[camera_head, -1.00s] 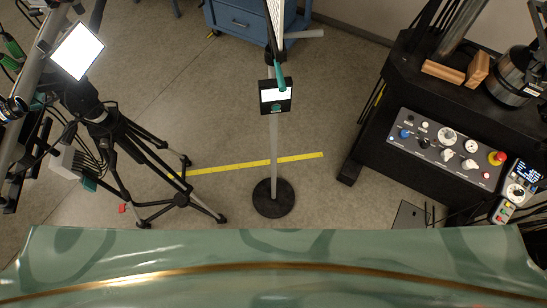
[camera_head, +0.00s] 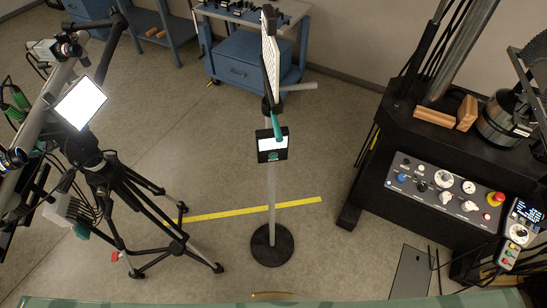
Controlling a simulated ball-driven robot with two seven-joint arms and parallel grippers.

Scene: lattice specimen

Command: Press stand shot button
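A thin floor stand (camera_head: 271,200) with a round black base (camera_head: 271,245) stands upright in the middle of the view. A small black box (camera_head: 262,157) with a white face is fixed to its pole. A small green part (camera_head: 272,156), which looks like a button, sits low on that face. A teal handle-like piece (camera_head: 277,127) is just above the box, and a white lattice-patterned panel (camera_head: 270,60) is seen nearly edge-on above it. Neither of my grippers is in view.
A black tripod (camera_head: 125,195) with a lit white panel (camera_head: 80,103) stands left. A black machine with a control panel (camera_head: 445,187) stands right. A blue cart (camera_head: 240,72) is behind. A yellow floor strip (camera_head: 240,212) crosses behind the stand's base.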

